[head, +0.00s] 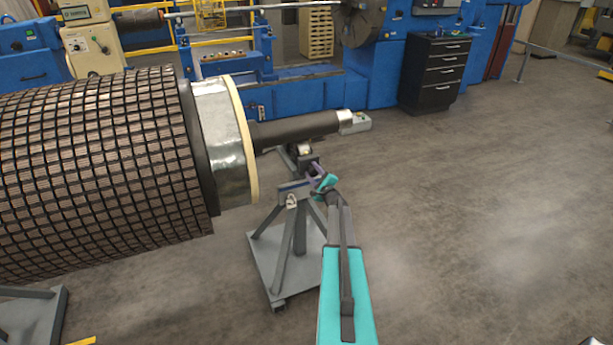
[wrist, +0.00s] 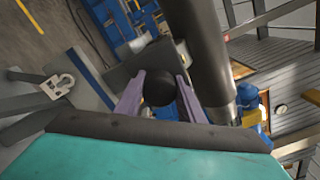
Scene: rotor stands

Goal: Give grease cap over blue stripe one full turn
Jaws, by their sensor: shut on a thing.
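My gripper (wrist: 161,78) has its two purple fingers on either side of a round black cap (wrist: 160,90) in the wrist view, shut on it. In the head view my gripper (head: 317,172) is at the upper part of the grey stand (head: 270,265) under the shaft end. The cap is hidden or too small to make out there. A blue stripe (wrist: 92,80) runs along a grey plate of the stand, left of the cap in the wrist view. I cannot tell the cap's turn angle.
The dark rotor shaft (head: 295,130) passes just above my gripper, and close on its right in the wrist view (wrist: 207,50). The large rotor (head: 90,165) fills the left. Blue machines and a black drawer cabinet (head: 435,75) stand behind. The floor at right is clear.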

